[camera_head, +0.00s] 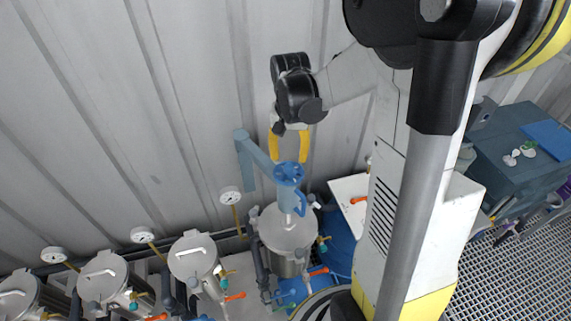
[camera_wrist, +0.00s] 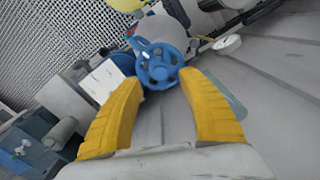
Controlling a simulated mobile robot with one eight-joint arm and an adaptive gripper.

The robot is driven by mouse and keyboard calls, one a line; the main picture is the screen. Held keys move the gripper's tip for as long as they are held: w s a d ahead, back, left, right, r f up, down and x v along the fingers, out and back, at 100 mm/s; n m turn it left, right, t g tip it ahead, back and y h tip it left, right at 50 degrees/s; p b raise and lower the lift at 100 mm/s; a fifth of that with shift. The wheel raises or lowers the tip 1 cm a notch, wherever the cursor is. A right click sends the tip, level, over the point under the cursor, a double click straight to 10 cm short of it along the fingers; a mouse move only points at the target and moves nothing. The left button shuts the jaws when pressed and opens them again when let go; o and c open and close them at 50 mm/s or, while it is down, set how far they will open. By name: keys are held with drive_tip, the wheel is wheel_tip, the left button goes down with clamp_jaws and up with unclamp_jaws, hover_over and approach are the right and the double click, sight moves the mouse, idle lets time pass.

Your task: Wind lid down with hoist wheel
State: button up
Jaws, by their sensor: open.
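The blue hoist wheel (camera_head: 289,174) sits on top of a blue hoist column with a side arm (camera_head: 258,154), above a vessel. The vessel's grey round lid (camera_head: 287,229) shows beneath the hoist; I cannot tell whether it rests on the vessel body or hangs just above. My gripper (camera_head: 288,158) has yellow fingers pointing down just above the wheel. In the wrist view, the gripper (camera_wrist: 165,105) is open and empty, and the spoked wheel (camera_wrist: 159,65) lies beyond and between the fingertips, apart from them as far as I can tell.
Several lidded metal vessels (camera_head: 194,256) stand in a row at the lower left, with pressure gauges (camera_head: 144,235) and orange-handled valves. A corrugated wall (camera_head: 130,120) rises close behind. A dark teal bench (camera_head: 510,150) and grating floor (camera_head: 505,260) lie to the right.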

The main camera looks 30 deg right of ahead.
sight(289, 167)
wheel_tip(289, 167, down, 5)
drive_tip(key=shift+f, duration=0.1)
idle(0.3)
clamp_jaws()
